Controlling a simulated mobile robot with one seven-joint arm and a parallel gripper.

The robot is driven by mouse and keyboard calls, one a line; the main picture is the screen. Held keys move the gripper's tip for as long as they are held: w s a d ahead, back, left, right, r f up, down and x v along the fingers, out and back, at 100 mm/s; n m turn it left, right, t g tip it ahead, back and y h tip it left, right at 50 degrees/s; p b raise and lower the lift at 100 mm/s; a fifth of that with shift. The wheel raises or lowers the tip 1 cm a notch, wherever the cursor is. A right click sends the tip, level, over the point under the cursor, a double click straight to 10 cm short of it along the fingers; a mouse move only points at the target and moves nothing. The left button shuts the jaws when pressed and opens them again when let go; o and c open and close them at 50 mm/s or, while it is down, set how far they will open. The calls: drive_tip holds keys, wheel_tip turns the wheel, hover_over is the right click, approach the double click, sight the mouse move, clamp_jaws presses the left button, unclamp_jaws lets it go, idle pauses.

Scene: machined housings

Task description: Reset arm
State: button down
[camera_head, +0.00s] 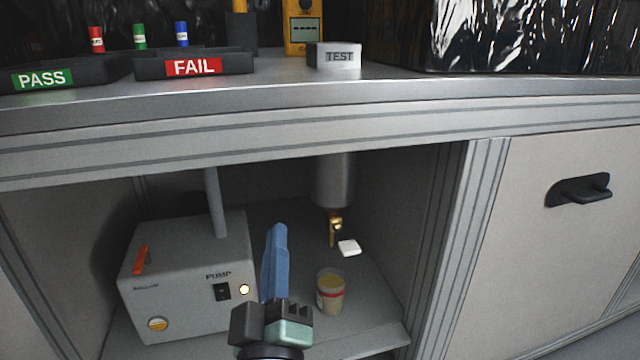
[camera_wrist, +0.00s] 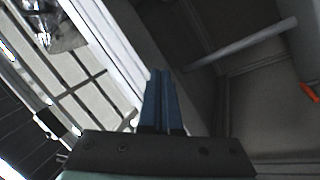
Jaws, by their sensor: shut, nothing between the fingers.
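My gripper (camera_head: 276,228) has blue fingers and a dark and pale green body. It is raised in front of the open cabinet under the bench, between the pump box and the cup in the head view. Its fingers are shut together with nothing between them. The wrist view also shows the shut blue fingers (camera_wrist: 162,75), with the cabinet's dark inside to their right and a bright, tilted background to their left.
The pump box (camera_head: 185,280) stands left in the cabinet. A cup (camera_head: 330,292) stands right, below a brass valve (camera_head: 335,228) with a white tab (camera_head: 348,248). The bench edge (camera_head: 300,95) runs overhead. PASS (camera_head: 95,72) and FAIL (camera_head: 210,68) trays and a TEST block (camera_head: 335,56) sit on top.

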drive_tip(key=s+d+r+m+t+p, duration=0.1)
drive_tip(key=s+d+r+m+t, duration=0.2)
drive_tip(key=r, duration=0.8)
drive_tip(key=s+d+r+m+t+h+p, duration=0.15)
drive_tip(key=s+r+m, duration=0.3)
drive_tip(key=r, duration=0.65)
drive_tip(key=s+d+r+m+t+p, duration=0.1)
drive_tip(key=s+r+m, duration=0.3)
drive_tip(key=r, duration=0.7)
wheel_tip(320, 180, up, 37)
drive_tip(key=n+p, duration=0.1)
drive_tip(key=p, duration=3.6)
drive_tip(key=shift+s+a+f+p, duration=0.15)
drive_tip(key=shift+s+p, duration=0.2)
drive_tip(key=c, duration=1.5)
unclamp_jaws()
drive_tip(key=shift+n, duration=0.25)
drive_tip(key=o, duration=0.7)
drive_tip(key=shift+a, duration=0.1)
